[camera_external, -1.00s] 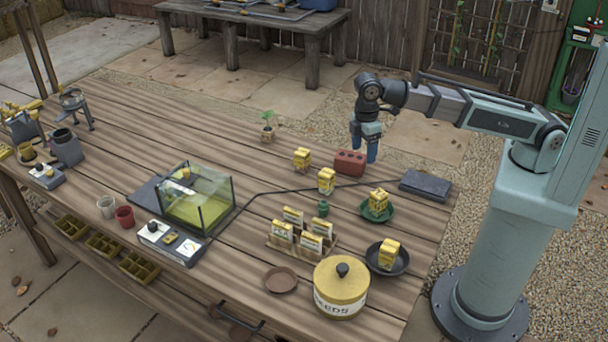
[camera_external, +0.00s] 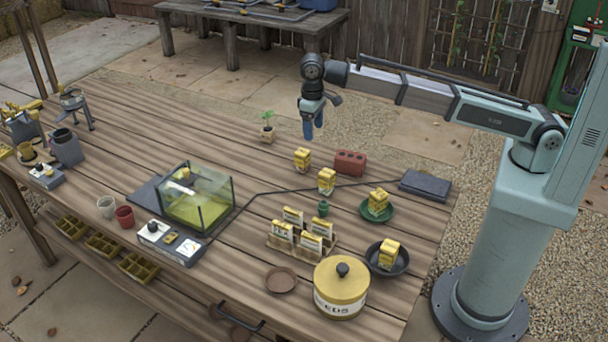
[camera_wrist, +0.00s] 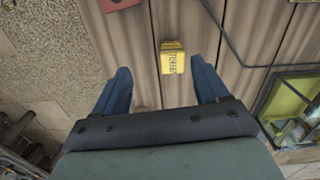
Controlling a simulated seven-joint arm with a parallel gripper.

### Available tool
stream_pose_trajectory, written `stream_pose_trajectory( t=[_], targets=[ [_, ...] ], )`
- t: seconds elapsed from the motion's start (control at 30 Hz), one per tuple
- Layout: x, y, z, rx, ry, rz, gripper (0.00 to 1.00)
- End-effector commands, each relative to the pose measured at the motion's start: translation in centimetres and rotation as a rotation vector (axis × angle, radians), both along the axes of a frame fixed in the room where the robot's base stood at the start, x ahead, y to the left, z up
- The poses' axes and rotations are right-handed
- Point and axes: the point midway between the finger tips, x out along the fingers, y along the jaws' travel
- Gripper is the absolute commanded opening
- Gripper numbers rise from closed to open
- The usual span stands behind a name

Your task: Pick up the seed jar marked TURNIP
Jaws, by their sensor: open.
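Several yellow seed jars stand on the wooden table: one (camera_external: 302,160) nearest my gripper, one (camera_external: 326,181) just in front of it, one (camera_external: 378,202) on a green saucer and one (camera_external: 388,255) in a dark dish. Their labels are too small to read in the external view. My gripper (camera_external: 313,130) is open and empty, above the table and behind the nearest jar. In the wrist view one yellow jar (camera_wrist: 172,60) shows ahead, between the two blue fingers (camera_wrist: 160,70); its label has dark letters I cannot read surely. Nothing is held.
A red brick (camera_external: 350,163) is right of the nearest jar and a small potted seedling (camera_external: 267,133) is to its left. A dark cable (camera_external: 268,191) crosses the table. A glass box (camera_external: 196,203), a packet rack (camera_external: 300,247) and a seed tin (camera_external: 341,293) stand further forward.

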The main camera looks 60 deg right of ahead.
Motion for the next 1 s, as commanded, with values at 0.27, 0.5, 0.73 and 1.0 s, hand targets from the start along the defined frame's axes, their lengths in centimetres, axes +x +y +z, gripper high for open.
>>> stream_pose_trajectory(
  t=[0.27, 0.5, 0.73, 1.0],
  targets=[
    [2.2, 1.2, 0.5, -0.005, -0.019, -0.504, 0.73],
    [2.8, 1.5, 0.6, -0.007, -0.030, -0.940, 0.73],
    [2.8, 1.5, 0.6, -0.009, -0.035, -1.333, 0.73],
    [2.9, 1.5, 0.5, -0.012, -0.036, -1.591, 0.73]
  ],
)
